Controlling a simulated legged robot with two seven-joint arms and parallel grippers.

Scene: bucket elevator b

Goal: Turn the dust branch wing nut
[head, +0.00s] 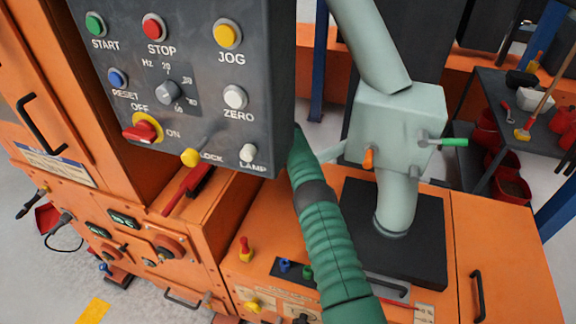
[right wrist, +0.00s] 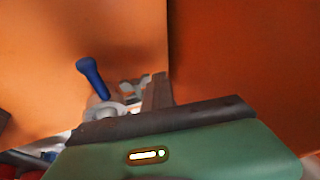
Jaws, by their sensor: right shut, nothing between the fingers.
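In the right wrist view the green housing of my right gripper (right wrist: 157,90) fills the bottom, with dark fingers pointing up from it. They look shut and empty. Just left of the fingers is a small pale metal fitting (right wrist: 104,108) with a blue-handled lever (right wrist: 92,78). I cannot tell whether this fitting holds the wing nut. In the head view a green sleeved arm (head: 330,235), which looks like my right one, rises from the bottom and passes behind the control panel, which hides its end. A pale green duct (head: 400,115) stands to the right. My left gripper is out of view.
The grey control panel (head: 195,105) juts out close at the upper left. The duct box carries an orange handle (head: 369,158) and a green-handled lever (head: 453,142). Orange cabinets (head: 510,250) surround it. A dark shelf (head: 510,95) with red buckets stands at the far right.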

